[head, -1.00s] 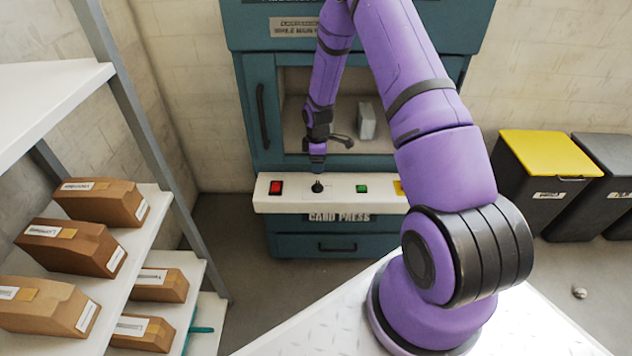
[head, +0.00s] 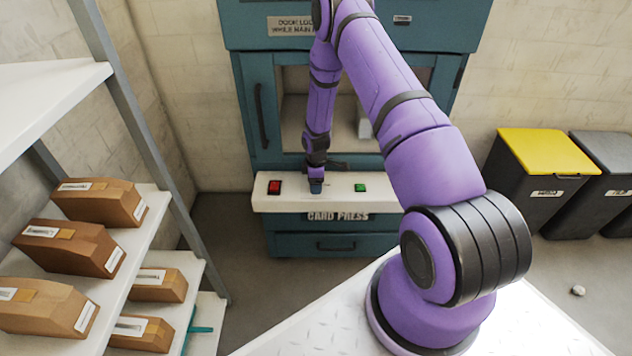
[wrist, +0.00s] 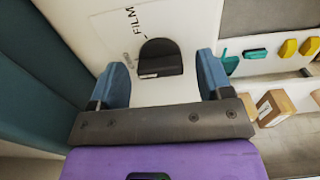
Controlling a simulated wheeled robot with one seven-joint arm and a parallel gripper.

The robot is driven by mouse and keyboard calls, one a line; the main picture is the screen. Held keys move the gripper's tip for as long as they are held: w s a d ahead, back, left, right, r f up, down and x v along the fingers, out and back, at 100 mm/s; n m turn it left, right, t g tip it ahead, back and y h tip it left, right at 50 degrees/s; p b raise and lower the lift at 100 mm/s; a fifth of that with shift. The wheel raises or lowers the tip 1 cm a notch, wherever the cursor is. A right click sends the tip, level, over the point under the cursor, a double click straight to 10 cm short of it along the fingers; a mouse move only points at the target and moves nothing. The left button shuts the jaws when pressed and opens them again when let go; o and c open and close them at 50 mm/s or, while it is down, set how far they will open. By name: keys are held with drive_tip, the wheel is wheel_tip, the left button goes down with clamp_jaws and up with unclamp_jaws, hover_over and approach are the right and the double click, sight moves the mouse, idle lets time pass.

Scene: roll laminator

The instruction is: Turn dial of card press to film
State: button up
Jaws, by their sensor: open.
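The card press (head: 258,140) is a teal cabinet with a white front control panel (head: 335,204). In the head view the dial is hidden behind my gripper (head: 316,187), which points down at the panel. In the wrist view my gripper (wrist: 162,70) is open, with one blue finger on each side of the dial and a visible gap on both sides.
A red rocker switch (head: 274,187) lies left of my gripper and a green button (head: 360,188) right of it. A shelf (head: 150,225) with brown boxes stands at the left. Bins, one with a yellow lid (head: 547,153), stand at the right.

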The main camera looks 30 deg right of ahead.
drive_tip(key=c, duration=0.9)
drive_tip(key=shift+m, duration=0.4)
drive_tip(key=m, duration=0.6)
drive_tip(key=shift+m, duration=0.3)
drive_tip(key=m, duration=0.6)
drive_tip(key=shift+m, duration=0.4)
drive_tip(key=o, duration=0.9)
